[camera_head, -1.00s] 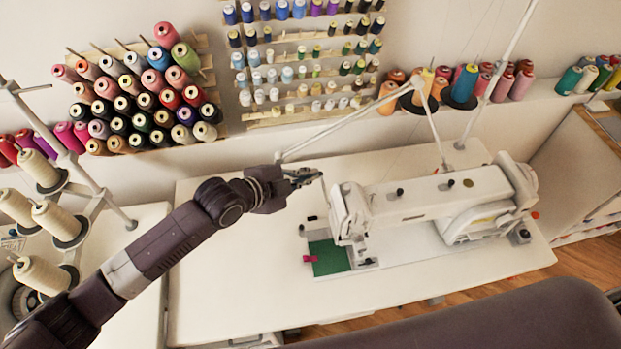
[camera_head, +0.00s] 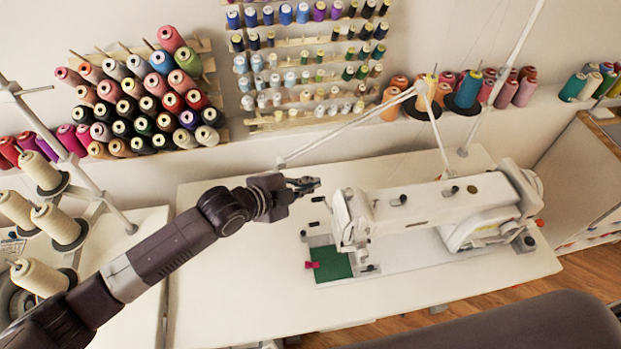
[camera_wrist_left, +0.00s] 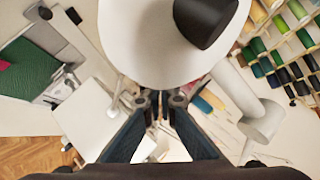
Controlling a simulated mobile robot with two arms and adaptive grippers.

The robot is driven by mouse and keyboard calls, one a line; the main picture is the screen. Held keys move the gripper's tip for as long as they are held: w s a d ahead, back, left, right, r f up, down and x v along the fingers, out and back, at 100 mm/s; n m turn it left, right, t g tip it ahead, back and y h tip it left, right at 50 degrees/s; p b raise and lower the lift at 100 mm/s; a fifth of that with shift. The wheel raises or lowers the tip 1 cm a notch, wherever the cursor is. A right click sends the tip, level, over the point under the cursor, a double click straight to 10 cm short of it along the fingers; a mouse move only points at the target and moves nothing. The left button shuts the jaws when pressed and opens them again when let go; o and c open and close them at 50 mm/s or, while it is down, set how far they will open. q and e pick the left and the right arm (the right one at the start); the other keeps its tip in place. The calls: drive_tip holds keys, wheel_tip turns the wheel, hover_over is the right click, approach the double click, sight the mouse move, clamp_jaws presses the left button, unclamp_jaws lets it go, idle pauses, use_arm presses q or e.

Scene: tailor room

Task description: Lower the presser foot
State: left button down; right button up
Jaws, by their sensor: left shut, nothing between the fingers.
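The white sewing machine (camera_head: 440,200) stands on the white table, its head end (camera_head: 350,215) toward my left arm. The presser foot area (camera_head: 365,266) is low under the head, by a green cloth (camera_head: 332,264) with a pink piece; the foot is too small to tell raised or lowered. My left gripper (camera_head: 304,184) is shut and empty, just left of the head's upper part. In the left wrist view, its fingertips (camera_wrist_left: 163,99) are close to the white machine head (camera_wrist_left: 150,45), which has a dark knob (camera_wrist_left: 207,18). Contact cannot be told. My right gripper is not in view.
A thread stand with cream cones (camera_head: 40,225) is at the left. Racks of coloured spools (camera_head: 145,100) hang on the back wall. A thin white thread-stand pole (camera_head: 500,80) rises behind the machine. The table's front left (camera_head: 235,290) is clear.

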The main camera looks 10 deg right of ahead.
use_arm(q)
drive_tip(key=shift+s, duration=0.2)
drive_tip(key=v, duration=1.2)
idle(0.5)
